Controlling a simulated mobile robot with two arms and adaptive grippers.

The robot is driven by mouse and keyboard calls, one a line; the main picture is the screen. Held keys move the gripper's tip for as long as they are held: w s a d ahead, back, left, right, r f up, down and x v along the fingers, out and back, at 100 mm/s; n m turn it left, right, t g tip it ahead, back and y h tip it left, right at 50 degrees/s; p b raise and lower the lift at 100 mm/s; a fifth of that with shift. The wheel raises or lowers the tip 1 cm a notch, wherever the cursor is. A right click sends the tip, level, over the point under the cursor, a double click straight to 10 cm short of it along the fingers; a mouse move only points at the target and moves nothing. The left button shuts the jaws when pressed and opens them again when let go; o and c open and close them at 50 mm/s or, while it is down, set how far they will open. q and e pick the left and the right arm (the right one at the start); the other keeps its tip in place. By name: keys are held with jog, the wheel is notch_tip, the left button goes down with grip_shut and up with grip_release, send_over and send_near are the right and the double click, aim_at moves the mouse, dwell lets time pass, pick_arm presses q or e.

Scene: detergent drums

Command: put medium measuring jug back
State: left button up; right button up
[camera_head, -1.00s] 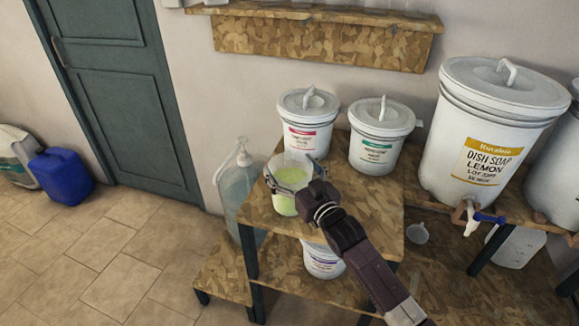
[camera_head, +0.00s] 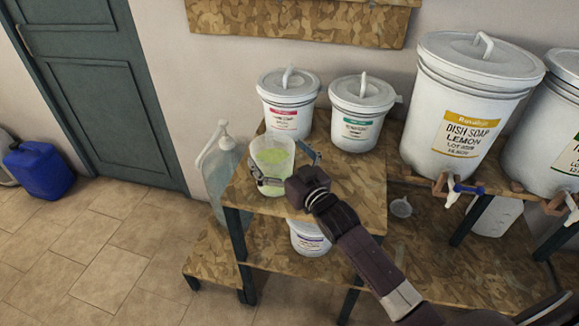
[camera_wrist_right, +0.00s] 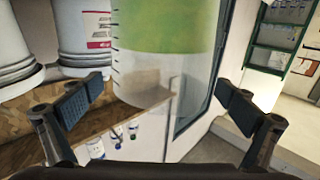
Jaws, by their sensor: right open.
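The measuring jug (camera_head: 272,160) is clear and holds pale green liquid. It stands upright near the left edge of the wooden stand's upper shelf (camera_head: 345,195). In the right wrist view the jug (camera_wrist_right: 165,40) shows large, between and beyond the fingers. My right gripper (camera_head: 288,167) is open. Its one finger is at the jug's front lower side and the other is to the jug's right, apart from it. In the right wrist view the finger pads (camera_wrist_right: 163,103) are wide apart with nothing clamped between them. My left gripper is not in view.
Two lidded white tubs, one with a red label (camera_head: 286,100) and one with a green label (camera_head: 362,112), stand behind. A pump bottle (camera_head: 222,170) is close on the left. A large dish soap drum (camera_head: 465,110) stands right. Another tub (camera_head: 308,238) sits below the shelf.

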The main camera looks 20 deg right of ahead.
jog(key=s, duration=0.3)
jog(key=s+d, duration=0.1)
jog(key=s, duration=0.5)
jog(key=shift+d+b, duration=0.35)
